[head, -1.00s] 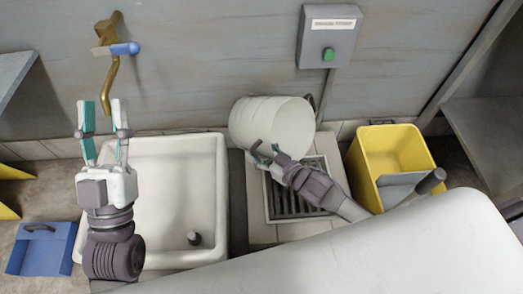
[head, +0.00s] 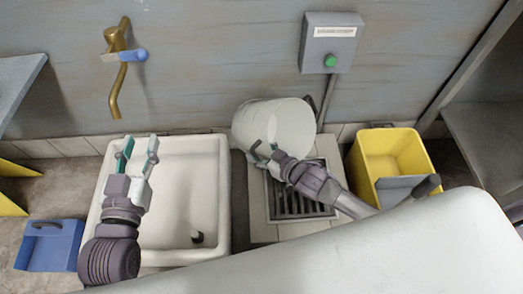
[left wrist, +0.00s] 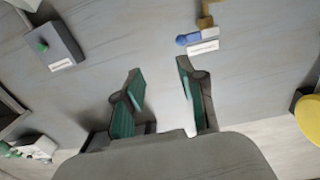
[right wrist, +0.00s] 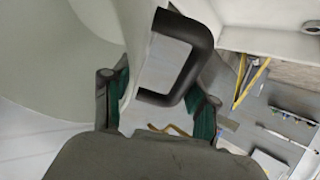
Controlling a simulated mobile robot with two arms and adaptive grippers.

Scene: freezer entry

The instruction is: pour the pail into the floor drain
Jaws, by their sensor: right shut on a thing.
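The white pail (head: 244,122) is tilted on its side behind the floor drain (head: 299,207), with a round end turned right. Its contents cannot be seen. My right gripper (head: 266,151) is shut on the pail at its near side. The right wrist view shows the pail's pale wall and its black handle (right wrist: 203,62) between the right fingers (right wrist: 160,108). The drain is a dark grate in a pale tiled surround, partly covered by my right arm. My left gripper (head: 139,147) is open and empty above the sink; its fingers (left wrist: 166,98) are apart in the left wrist view.
A white sink (head: 217,190) stands left of the drain, below a brass tap (head: 121,75) with a blue lever. A yellow bucket (head: 397,150) stands right. A grey box with a green button (head: 330,61) is on the wall. A blue dustpan-like thing (head: 50,247) lies lower left.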

